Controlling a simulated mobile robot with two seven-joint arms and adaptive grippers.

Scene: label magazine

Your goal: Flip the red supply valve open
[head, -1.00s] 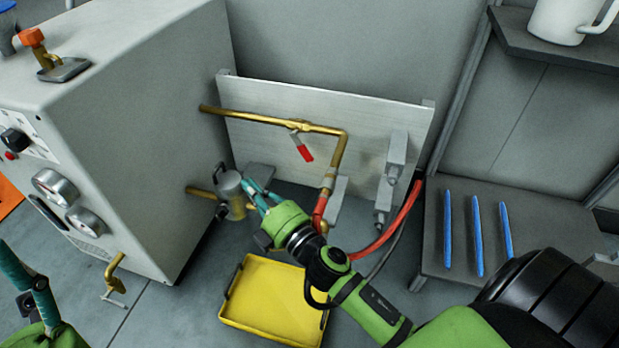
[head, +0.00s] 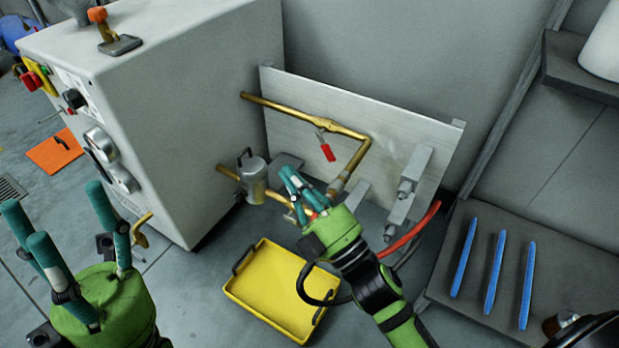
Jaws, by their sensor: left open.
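The red supply valve handle (head: 327,152) hangs down at a slant from the brass pipe (head: 290,113), in front of a pale metal panel (head: 400,125). My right gripper (head: 301,188) is below and slightly left of the handle in the picture, apart from it. Its teal fingers look close together and overlap the lower pipework, so I cannot tell whether they are open or shut. My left gripper (head: 62,228) is open and empty at the lower left, its teal fingers spread and pointing up, far from the valve.
A large grey machine cabinet (head: 190,120) stands left of the panel. A metal cylinder fitting (head: 256,180) is on a lower pipe. A yellow tray (head: 268,290) lies on the floor. A shelf (head: 455,310) with blue rods (head: 495,272) is at right. A red hose (head: 412,235) curves nearby.

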